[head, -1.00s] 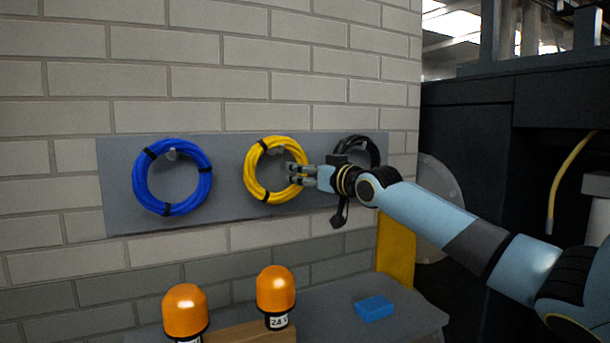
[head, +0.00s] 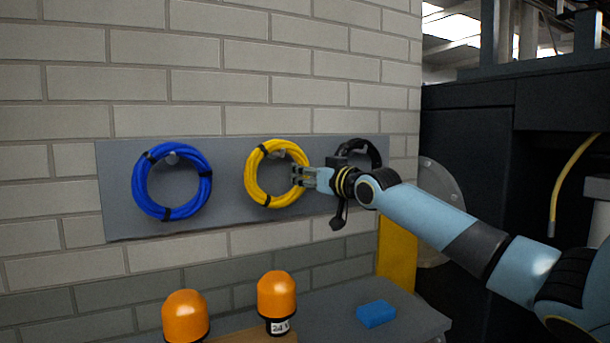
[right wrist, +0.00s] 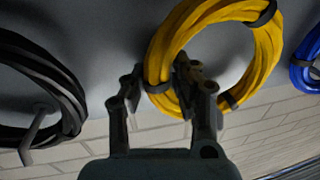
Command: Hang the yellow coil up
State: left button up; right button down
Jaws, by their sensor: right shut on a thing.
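The yellow coil (head: 252,188) is a round cable bundle with black ties, upright against the grey board. A peg (head: 280,153) shows inside its ring, just under the top; I cannot tell if the coil rests on it. My right gripper (head: 299,176) is shut on the coil's right side. In the right wrist view the yellow coil (right wrist: 262,62) passes between the fingers of the right gripper (right wrist: 158,88). My left gripper is not in view.
The grey board (head: 225,165) on the brick wall also holds a blue coil (head: 140,187) at left and a black coil (head: 374,152) at right, partly behind my arm. Below, a grey table (head: 335,310) bears two orange beacons (head: 277,293) and a blue block (head: 376,313).

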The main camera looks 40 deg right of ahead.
jog(key=shift+r+p, duration=0.55)
jog(key=shift+p, duration=0.05)
jog(key=shift+r+p, duration=0.55)
jog(key=shift+r, duration=0.2)
jog(key=shift+s+f, duration=0.1)
jog(key=shift+s, duration=0.2)
jog(key=shift+s+a, duration=0.2)
jog(key=shift+s, duration=0.35)
jog(key=shift+s+a, duration=0.15)
jog(key=shift+s, duration=0.4)
send_near(304, 163)
jog(key=shift+s+a, duration=0.2)
jog(key=shift+a, duration=0.65)
